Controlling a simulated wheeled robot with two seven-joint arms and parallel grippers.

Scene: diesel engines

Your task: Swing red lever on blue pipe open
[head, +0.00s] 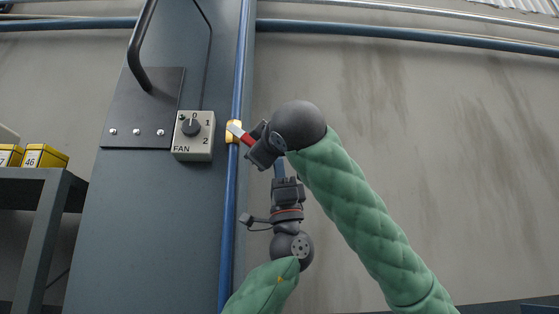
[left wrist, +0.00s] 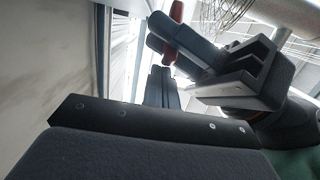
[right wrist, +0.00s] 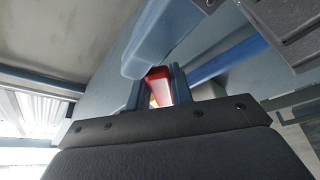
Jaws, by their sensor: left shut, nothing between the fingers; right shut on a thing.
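The blue pipe (head: 238,82) runs upright along the dark column in the head view. A brass valve body (head: 233,131) sits on it. The red lever (head: 247,139) sticks out from the valve to the right and slightly down, across the pipe's line. My right gripper (head: 257,146) is shut on the red lever; the lever (right wrist: 157,84) also shows between its fingers in the right wrist view. My left gripper (head: 279,170) is shut and empty, pointing up just below the right gripper. Its fingers (left wrist: 160,85) show in the left wrist view. The lever's outer end is hidden.
A FAN switch box (head: 193,136) with a knob is mounted left of the valve. A shelf (head: 35,172) with yellow boxes stands at far left. The wall to the right is clear.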

